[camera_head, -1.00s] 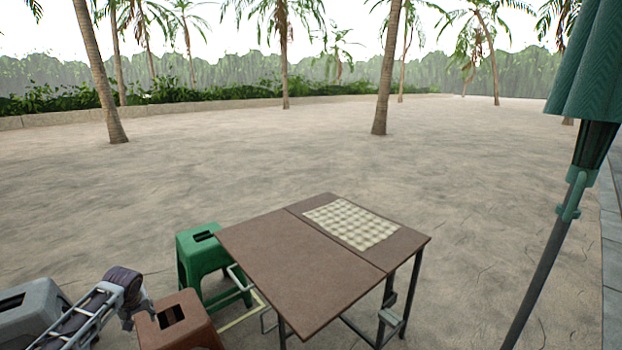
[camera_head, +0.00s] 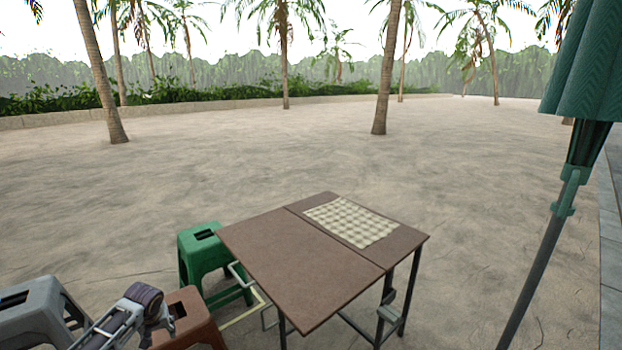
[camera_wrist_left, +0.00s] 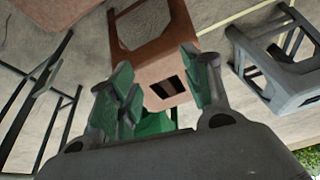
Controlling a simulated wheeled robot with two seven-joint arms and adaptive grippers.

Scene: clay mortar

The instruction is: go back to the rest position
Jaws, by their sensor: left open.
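My left gripper (camera_head: 152,315) is low at the left in the head view, in front of the brown stool (camera_head: 190,325), which it partly covers. In the left wrist view its two green-padded fingers (camera_wrist_left: 158,88) stand apart with nothing between them. The brown stool (camera_wrist_left: 158,50) shows beyond the fingers, with its dark slot behind the gap. Part of the green stool (camera_wrist_left: 155,122) shows lower between them. I cannot tell the exact distance from the gripper to the stools. My right gripper is in neither view.
A brown folding table (camera_head: 290,265) bears a checkered sheet (camera_head: 352,221). The green stool (camera_head: 203,262) stands at its left. A grey stool (camera_head: 35,310) is at the far left. A closed green parasol (camera_head: 585,75) stands at the right. Open sand lies beyond the table.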

